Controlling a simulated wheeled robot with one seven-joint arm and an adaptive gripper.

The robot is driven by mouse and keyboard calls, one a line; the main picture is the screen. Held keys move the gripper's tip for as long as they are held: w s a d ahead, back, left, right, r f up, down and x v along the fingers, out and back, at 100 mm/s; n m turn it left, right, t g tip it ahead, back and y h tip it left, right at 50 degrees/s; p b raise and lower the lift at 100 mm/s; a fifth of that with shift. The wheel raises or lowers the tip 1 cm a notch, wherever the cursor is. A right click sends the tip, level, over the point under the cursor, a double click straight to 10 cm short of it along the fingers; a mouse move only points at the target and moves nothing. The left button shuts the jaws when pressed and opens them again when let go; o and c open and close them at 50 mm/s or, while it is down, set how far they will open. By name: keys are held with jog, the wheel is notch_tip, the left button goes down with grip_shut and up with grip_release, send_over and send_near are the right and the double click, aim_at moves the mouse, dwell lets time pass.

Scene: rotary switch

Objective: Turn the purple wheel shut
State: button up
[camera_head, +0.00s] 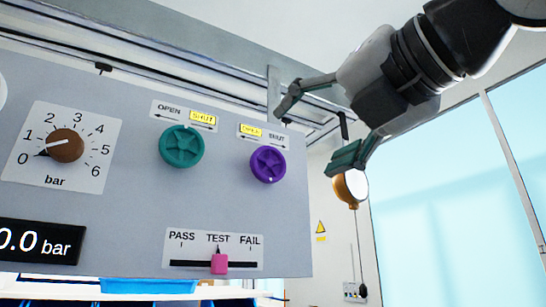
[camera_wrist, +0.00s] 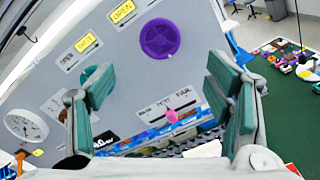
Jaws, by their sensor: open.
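The purple wheel (camera_head: 268,165) is on the right side of the grey panel (camera_head: 225,95). Above it a label (camera_head: 264,134) has its left word, OPEN, lit yellow and its right word, SHUT, plain. My gripper (camera_head: 318,128) is open and empty, up and to the right of the wheel, fingers apart and not touching it. In the wrist view the purple wheel (camera_wrist: 160,38) shows whole at the top middle, beyond the gap between the fingers. The yellow OPEN word (camera_wrist: 122,11) is to its upper left.
A teal wheel (camera_head: 181,146) with SHUT lit yellow is left of the purple one. A brown bar knob (camera_head: 66,146) is farther left. A pink slider (camera_head: 219,262) is at TEST below. A round golden-rimmed item (camera_head: 344,188) hangs past the panel's right edge, near one finger.

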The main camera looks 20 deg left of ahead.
aim_at(270, 165)
jog(key=p+x, duration=0.1)
jog(key=x, duration=0.8)
jog(key=shift+a, duration=0.15)
jog(key=shift+x, duration=0.8)
jog(key=c, duration=1.1)
